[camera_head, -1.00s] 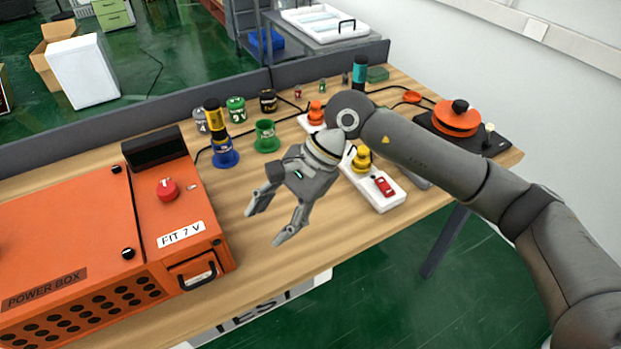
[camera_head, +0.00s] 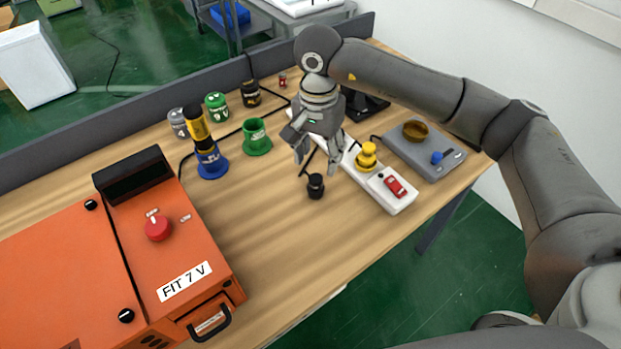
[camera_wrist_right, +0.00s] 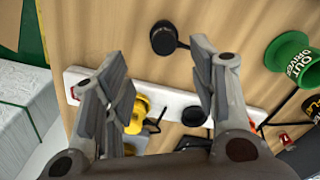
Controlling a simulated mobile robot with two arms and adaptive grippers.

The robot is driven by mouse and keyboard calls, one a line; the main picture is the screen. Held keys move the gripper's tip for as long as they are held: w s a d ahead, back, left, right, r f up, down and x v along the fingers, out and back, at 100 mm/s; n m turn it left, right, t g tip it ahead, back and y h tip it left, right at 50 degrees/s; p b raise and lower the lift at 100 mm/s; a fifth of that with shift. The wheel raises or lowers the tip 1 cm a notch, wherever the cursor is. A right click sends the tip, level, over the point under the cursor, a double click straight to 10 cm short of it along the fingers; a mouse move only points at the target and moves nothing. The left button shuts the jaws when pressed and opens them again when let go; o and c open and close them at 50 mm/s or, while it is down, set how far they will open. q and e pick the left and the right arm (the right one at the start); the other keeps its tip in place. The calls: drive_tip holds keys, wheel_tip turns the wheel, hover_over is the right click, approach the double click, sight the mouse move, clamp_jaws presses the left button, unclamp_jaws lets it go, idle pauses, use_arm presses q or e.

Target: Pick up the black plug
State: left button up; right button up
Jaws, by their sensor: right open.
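The black plug (camera_head: 316,187) stands on the wooden table, in front of the white power strip (camera_head: 378,185). In the right wrist view the black plug (camera_wrist_right: 164,38) is near the top, beyond the fingertips and roughly between their lines. My right gripper (camera_head: 317,166) is open and empty, fingers pointing down, just behind the plug in the head view. Its two fingers also show in the right wrist view (camera_wrist_right: 158,62), apart, with nothing between them. Whether they are level with the plug I cannot tell. My left gripper is not in view.
A yellow plug (camera_head: 367,158) sits on the strip, near its red switch (camera_head: 395,187). A green holder (camera_head: 256,138) and a blue holder (camera_head: 211,163) with a yellow-black screwdriver stand left. The orange power box (camera_head: 180,235) fills the left. Table in front of the plug is clear.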

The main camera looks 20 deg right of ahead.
sight(316, 178)
drive_tip(key=f, duration=0.2)
drive_tip(key=shift+s+d+f+p, duration=0.1)
drive_tip(key=shift+s+f+p, duration=0.2)
drive_tip(key=shift+f, duration=0.1)
drive_tip(key=shift+w+f, duration=0.1)
drive_tip(key=shift+f, duration=0.2)
drive_tip(key=f, duration=0.1)
drive_tip(key=f+p, duration=0.2)
drive_tip(key=shift+w+a+f, duration=0.2)
drive_tip(key=shift+a+f, duration=0.1)
drive_tip(key=shift+a, duration=0.05)
drive_tip(key=shift+f, duration=0.55)
drive_tip(key=c, duration=0.4)
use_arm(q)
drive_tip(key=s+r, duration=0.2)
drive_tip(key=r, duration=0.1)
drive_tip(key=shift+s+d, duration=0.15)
use_arm(e)
drive_tip(key=c, duration=0.7)
